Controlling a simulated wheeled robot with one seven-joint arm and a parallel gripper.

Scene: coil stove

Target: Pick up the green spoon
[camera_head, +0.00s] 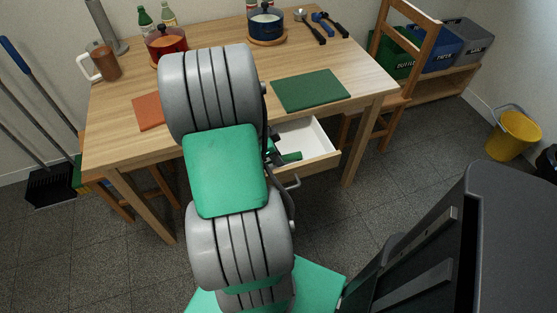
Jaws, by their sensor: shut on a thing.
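The green spoon (291,157) shows only as a short green piece in the open drawer (322,152) at the table's front. The rest of it is hidden by my arm or the drawer. My gripper (275,154) is a small dark shape at the left of the drawer opening, mostly hidden behind my arm. It is shut on the green spoon, at the green piece's left end. I cannot tell whether the spoon touches the drawer floor.
The wooden table (369,86) holds a green mat (310,90), an orange mat (148,112), a red pot (166,45), a blue pot (265,25), a mug (105,62) and dark utensils (312,30). A wooden chair (410,45) stands right. A yellow bucket (512,136) is far right.

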